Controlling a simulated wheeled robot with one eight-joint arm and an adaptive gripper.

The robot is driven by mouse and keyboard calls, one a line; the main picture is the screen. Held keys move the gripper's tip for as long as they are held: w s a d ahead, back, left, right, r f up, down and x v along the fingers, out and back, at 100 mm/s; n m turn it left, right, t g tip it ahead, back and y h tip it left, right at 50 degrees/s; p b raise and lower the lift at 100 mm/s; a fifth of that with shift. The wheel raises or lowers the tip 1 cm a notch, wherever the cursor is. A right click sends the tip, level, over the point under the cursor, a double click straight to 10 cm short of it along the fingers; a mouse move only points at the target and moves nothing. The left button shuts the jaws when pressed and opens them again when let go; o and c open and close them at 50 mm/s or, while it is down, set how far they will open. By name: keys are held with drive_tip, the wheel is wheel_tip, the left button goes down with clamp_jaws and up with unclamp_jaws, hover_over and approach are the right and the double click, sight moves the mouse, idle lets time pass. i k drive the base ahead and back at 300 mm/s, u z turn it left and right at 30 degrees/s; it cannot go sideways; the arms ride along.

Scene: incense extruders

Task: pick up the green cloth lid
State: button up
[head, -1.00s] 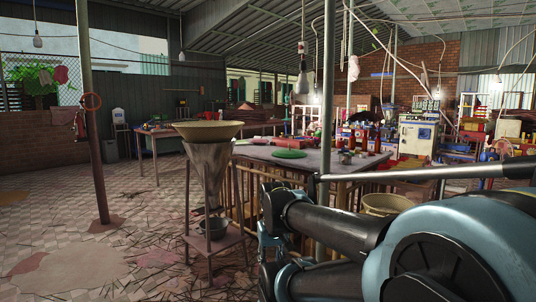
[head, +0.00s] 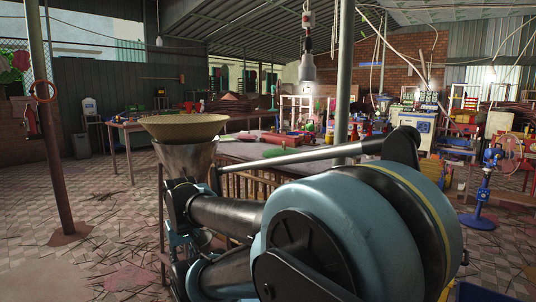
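The green cloth lid (head: 282,152) lies flat on the table (head: 232,150) in the middle distance. It shows as a thin green patch, and my raised arm hides part of it and much of the table. My gripper's fingers do not show; only dark and blue links of my arm fill the lower middle of the view.
A wide funnel (head: 185,127) on a stand is left of the table, partly behind my arm. A pole (head: 58,130) stands at the left and another (head: 344,75) near the table. A blue fan (head: 488,185) is at the right. Tiled floor is open at left.

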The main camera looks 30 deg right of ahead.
sight(272, 152)
drive_tip(key=z, duration=0.25)
drive_tip(key=i, duration=1.1)
drive_tip(key=z, duration=1)
drive_tip(key=i, duration=0.7)
drive_tip(key=z, duration=0.45)
